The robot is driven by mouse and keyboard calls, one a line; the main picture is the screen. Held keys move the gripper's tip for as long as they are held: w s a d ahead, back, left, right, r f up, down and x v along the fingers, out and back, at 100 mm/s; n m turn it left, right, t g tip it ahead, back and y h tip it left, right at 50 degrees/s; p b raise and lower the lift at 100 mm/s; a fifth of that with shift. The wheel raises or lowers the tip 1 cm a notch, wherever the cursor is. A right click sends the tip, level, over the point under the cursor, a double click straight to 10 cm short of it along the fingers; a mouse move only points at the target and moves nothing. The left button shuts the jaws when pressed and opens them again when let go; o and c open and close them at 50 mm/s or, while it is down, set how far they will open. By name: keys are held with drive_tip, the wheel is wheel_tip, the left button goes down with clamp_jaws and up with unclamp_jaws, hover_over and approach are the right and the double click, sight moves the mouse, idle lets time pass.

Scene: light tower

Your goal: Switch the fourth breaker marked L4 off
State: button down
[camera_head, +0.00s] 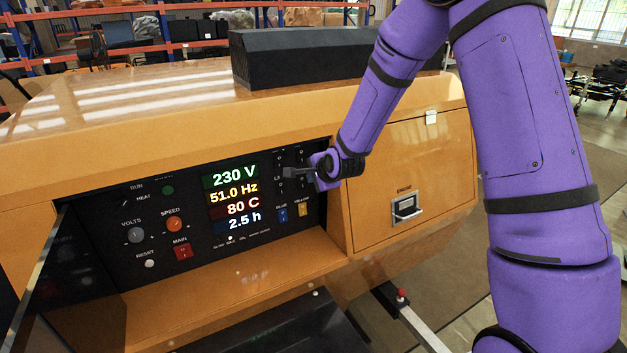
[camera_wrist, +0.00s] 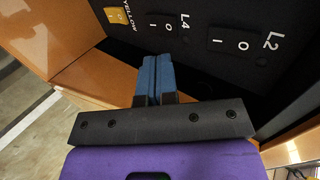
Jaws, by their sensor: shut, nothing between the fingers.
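The L4 breaker (camera_wrist: 166,25) is a black switch marked O and I, beside its white L4 label, near the top of the wrist view. Whether it is on or off I cannot tell. My gripper (camera_wrist: 155,60) is shut and empty, its blue fingertips together, pointing at the black panel just below the L4 breaker in the picture. Contact cannot be told. In the head view my gripper (camera_head: 290,172) is in front of the breaker group at the panel's right end and hides part of it, including L4.
The L2 breaker (camera_wrist: 234,42) is beside L4. A yellow part (camera_wrist: 120,18) labelled YELLOW is on the other side. The control panel (camera_head: 110,203) has a lit display (camera_head: 232,196), knobs and a red MAIN switch (camera_head: 183,252). The orange housing (camera_head: 349,200) edges the recess closely.

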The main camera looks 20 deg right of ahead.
drive_tip(key=s+d+r, duration=0.1)
drive_tip(key=s+r, duration=0.4)
drive_tip(key=r, duration=0.1)
drive_tip(key=shift+r, duration=0.35)
idle(0.3)
drive_tip(key=s+d+r+n+g+h, duration=0.1)
drive_tip(key=s+d+r+n, duration=0.1)
drive_tip(key=s+r+n, duration=0.4)
drive_tip(key=s+d+r+n+g+h, duration=0.1)
drive_tip(key=s+d+r+n, duration=0.1)
drive_tip(key=s+r, duration=0.7)
drive_tip(key=s+d+r+n+g, duration=0.1)
drive_tip(key=s+n, duration=0.3)
drive_tip(key=s, duration=0.6)
drive_tip(key=s+d+r+n+g, duration=0.1)
drive_tip(key=s+r+n, duration=0.1)
drive_tip(key=s, duration=0.9)
drive_tip(key=shift+d+r+n+g, duration=0.15)
drive_tip(key=shift+r+n+g, duration=0.2)
drive_tip(key=shift+n, duration=0.55)
